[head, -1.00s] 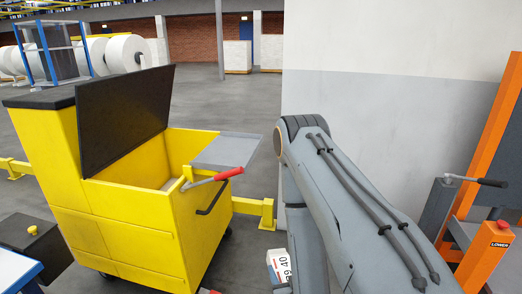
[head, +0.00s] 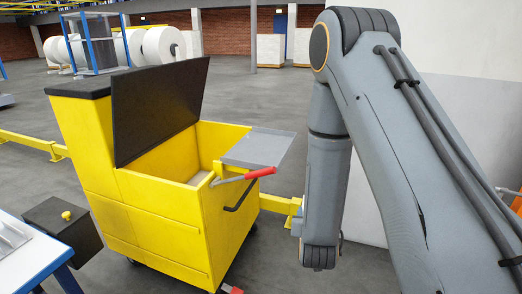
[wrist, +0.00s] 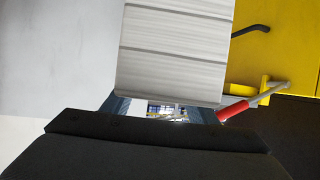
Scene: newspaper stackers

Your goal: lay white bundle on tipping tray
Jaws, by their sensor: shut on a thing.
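The white bundle (wrist: 175,50) fills the upper middle of the wrist view, pale with dark lines across it. My gripper (wrist: 165,108) is shut on it, with a finger at each side of its lower end. In the head view my arm hides the bundle and most of the gripper. The tipping tray (head: 258,148) is a flat grey plate at the upper right edge of a yellow cart. A lever with a red grip (head: 261,172) sticks out below the tray. The tray looks empty, and my arm is to its right.
The yellow cart (head: 165,240) has an open bin and a raised black lid (head: 160,105). A yellow rail (head: 280,204) runs behind it. A dark box with a yellow knob (head: 62,228) stands at left beside a blue-edged table (head: 25,255). A pale wall is at right.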

